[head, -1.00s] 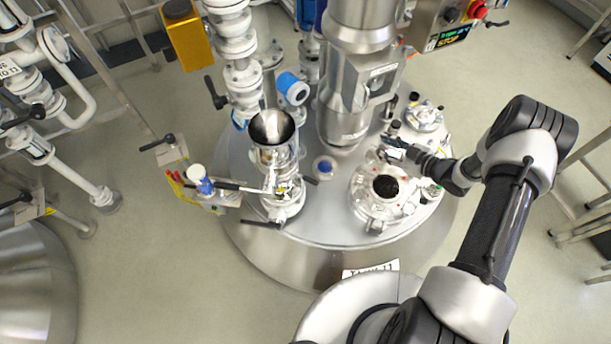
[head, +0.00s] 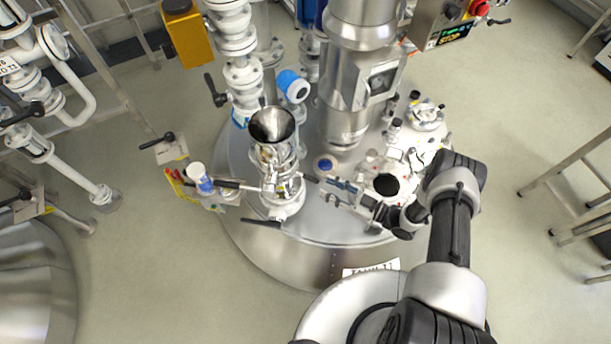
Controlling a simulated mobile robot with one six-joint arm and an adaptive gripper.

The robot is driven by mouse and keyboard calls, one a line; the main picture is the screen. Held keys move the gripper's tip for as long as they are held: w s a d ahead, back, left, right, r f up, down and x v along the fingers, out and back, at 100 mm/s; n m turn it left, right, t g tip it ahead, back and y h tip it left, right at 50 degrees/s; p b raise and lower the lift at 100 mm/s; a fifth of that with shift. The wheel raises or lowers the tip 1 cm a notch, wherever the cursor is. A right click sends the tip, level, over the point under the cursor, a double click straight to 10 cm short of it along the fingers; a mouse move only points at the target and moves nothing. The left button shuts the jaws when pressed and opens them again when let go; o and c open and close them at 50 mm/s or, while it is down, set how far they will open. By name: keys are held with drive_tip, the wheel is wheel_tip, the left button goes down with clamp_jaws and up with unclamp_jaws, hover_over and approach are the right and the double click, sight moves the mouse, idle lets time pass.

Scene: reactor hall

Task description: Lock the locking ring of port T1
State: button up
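A steel funnel (head: 272,125) stands on a flanged port assembly (head: 285,200) on the left part of the vessel lid. Levers stick out from this assembly: a dark one (head: 261,223) at the lower left and a short dark one at its right side. A round open port (head: 387,184) with a dark hole lies further right, partly hidden by my arm. I cannot read which port is T1 or tell the locking ring apart. My gripper (head: 332,190) points left over the lid, between the two ports, close to the funnel assembly's right side. Its finger gap is too small to judge.
A steel column with a sight window (head: 382,81) rises behind the lid. A blue-capped fitting (head: 325,165) sits just behind my gripper. A small side tray (head: 218,197) with a white-and-blue container is at left. White valve piping (head: 240,75) stands behind the funnel.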

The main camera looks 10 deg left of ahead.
sight(295, 171)
drive_tip(key=b+x, duration=0.1)
drive_tip(key=x, duration=0.8)
drive_tip(key=shift+w+a, duration=0.15)
drive_tip(key=shift+a, duration=0.05)
drive_tip(key=shift+c, duration=0.2)
clamp_jaws()
